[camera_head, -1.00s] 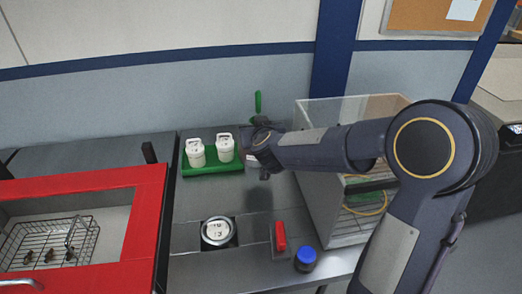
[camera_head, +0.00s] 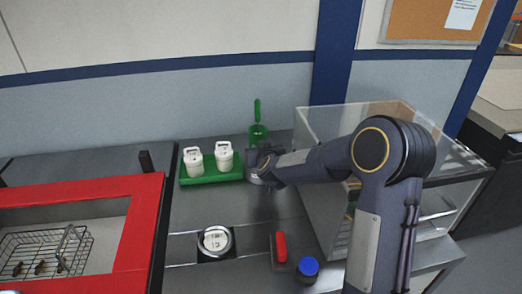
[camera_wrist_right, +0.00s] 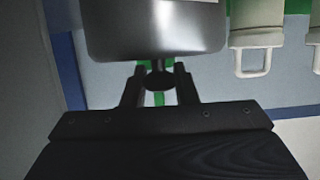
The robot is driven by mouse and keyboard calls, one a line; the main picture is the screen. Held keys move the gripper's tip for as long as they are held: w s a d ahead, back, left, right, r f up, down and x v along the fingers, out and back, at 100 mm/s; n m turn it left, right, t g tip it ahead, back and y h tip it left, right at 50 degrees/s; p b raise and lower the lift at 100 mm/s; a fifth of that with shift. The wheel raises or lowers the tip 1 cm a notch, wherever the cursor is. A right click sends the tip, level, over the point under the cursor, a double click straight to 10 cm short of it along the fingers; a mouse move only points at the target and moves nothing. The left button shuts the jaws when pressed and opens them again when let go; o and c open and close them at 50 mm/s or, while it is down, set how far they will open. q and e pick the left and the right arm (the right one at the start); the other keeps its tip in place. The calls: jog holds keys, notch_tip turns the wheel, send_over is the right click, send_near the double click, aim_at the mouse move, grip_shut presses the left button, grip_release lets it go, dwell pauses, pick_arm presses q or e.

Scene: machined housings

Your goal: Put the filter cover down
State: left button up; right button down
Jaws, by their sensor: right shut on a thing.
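The filter cover (camera_wrist_right: 155,30) seems to be the smooth grey metal piece with a dark knob in the right wrist view. My right gripper (camera_wrist_right: 160,75) is shut on that knob. In the head view my right gripper (camera_head: 264,163) is at the right end of the green tray, and only a small pale part of the cover (camera_head: 256,181) shows below it. I cannot tell whether the cover touches the bench. My left gripper is not in view.
Two white canisters (camera_head: 224,157) stand in the green tray (camera_head: 212,178). A green scoop (camera_head: 258,132) is behind my gripper. A clear-walled box (camera_head: 325,180) stands right. A round-lidded container (camera_head: 215,241), red block (camera_head: 281,247) and blue-capped item (camera_head: 308,267) are in front. A red-framed basin (camera_head: 145,225) is left.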

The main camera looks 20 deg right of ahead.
jog(key=shift+f, duration=0.15)
jog(key=c, duration=1.1)
grip_release()
jog(key=shift+c, duration=0.2)
